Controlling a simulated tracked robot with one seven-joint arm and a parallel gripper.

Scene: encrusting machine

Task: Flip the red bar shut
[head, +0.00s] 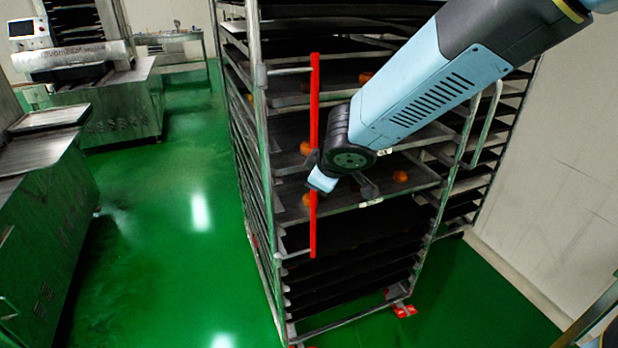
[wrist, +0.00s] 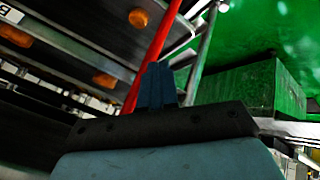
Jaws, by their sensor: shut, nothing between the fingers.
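The red bar (head: 314,100) stands upright at the front left of the tall tray rack (head: 262,150). Short metal rods at its top and bottom join it to the rack's left post, and it stands out from that post. In the wrist view the red bar (wrist: 153,55) runs slanted just behind and left of my gripper (wrist: 157,85). My gripper's fingers are together with nothing between them.
The rack holds several dark trays, some with orange round pieces (head: 400,177). A metal handle (head: 487,125) stands out at the rack's right side. Steel machines (head: 120,100) stand at the left. Green floor (head: 185,220) is clear between them and the rack.

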